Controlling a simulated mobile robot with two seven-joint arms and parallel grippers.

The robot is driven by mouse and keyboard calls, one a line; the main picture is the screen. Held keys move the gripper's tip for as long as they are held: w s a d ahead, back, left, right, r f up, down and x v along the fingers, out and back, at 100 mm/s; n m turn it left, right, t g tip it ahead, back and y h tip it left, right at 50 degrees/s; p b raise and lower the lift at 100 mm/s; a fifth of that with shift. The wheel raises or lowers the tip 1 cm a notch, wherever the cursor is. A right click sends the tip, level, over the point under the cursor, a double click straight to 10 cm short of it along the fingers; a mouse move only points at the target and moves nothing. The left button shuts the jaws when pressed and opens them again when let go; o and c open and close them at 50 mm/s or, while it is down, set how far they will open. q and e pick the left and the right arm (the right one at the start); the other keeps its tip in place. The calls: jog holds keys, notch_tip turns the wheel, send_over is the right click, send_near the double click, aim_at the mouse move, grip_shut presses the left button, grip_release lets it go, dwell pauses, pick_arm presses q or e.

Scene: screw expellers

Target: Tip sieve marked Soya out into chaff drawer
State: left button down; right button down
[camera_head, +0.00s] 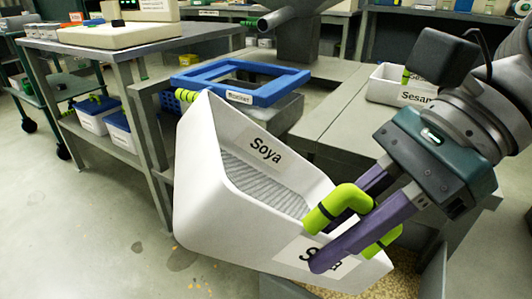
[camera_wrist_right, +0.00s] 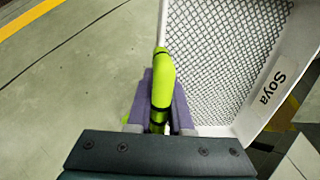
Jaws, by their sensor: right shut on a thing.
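The white sieve marked Soya (camera_head: 225,215) is held up in the air and strongly tilted. Its grey mesh (camera_head: 265,180) shows through the opening, and I see no material on the visible part. My right gripper (camera_head: 335,235) is shut on the sieve's green handle, at the sieve's near right end. In the right wrist view the gripper (camera_wrist_right: 158,100) has the green handle between its purple fingers, with the sieve mesh (camera_wrist_right: 225,60) beyond. A drawer with tan, grainy chaff (camera_head: 395,287) lies below the sieve at the bottom right, partly hidden by it. My left gripper is out of view.
A blue frame marked Number-like text (camera_head: 245,80) rests on a grey stand behind the sieve. A white box marked Sesame (camera_head: 400,88) sits on the grey bench at right. A grey table (camera_head: 110,50) with blue bins (camera_head: 95,115) below stands at left.

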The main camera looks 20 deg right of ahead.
aim_at(287, 265)
jog(key=a+h+p, duration=0.3)
jog(key=p, duration=0.2)
jog(key=shift+w+h, duration=0.1)
jog(key=shift+h, duration=0.2)
jog(key=f+h, duration=0.2)
jog(key=shift+a+h+p, duration=0.3)
jog(key=shift+a+p, duration=0.1)
jog(key=shift+a+f+g+h, duration=0.1)
jog(key=shift+f+g+h, duration=0.2)
jog(key=shift+f+h, duration=0.6)
jog(key=shift+r, duration=0.25)
jog(key=w+d+r+n+p, duration=0.1)
jog(key=d+r+n+p, duration=0.2)
jog(key=r+n+p, duration=1)
jog(key=w+d+r+m+p, duration=0.15)
jog(key=r+p, duration=0.55)
jog(key=r, duration=1.5)
jog(key=w+d+r+n+p, duration=0.1)
jog(key=d+r+n+p, duration=0.2)
jog(key=r+n+p, duration=1)
jog(key=s+r+m+p, duration=0.2)
jog(key=r+p, duration=1.5)
jog(key=r, duration=0.3)
jog(key=s+r+m+p, duration=0.3)
jog(key=r+p, duration=1.3)
jog(key=r, duration=0.4)
jog(key=shift+s+g+p, duration=0.3)
jog(key=shift+g+p, duration=0.1)
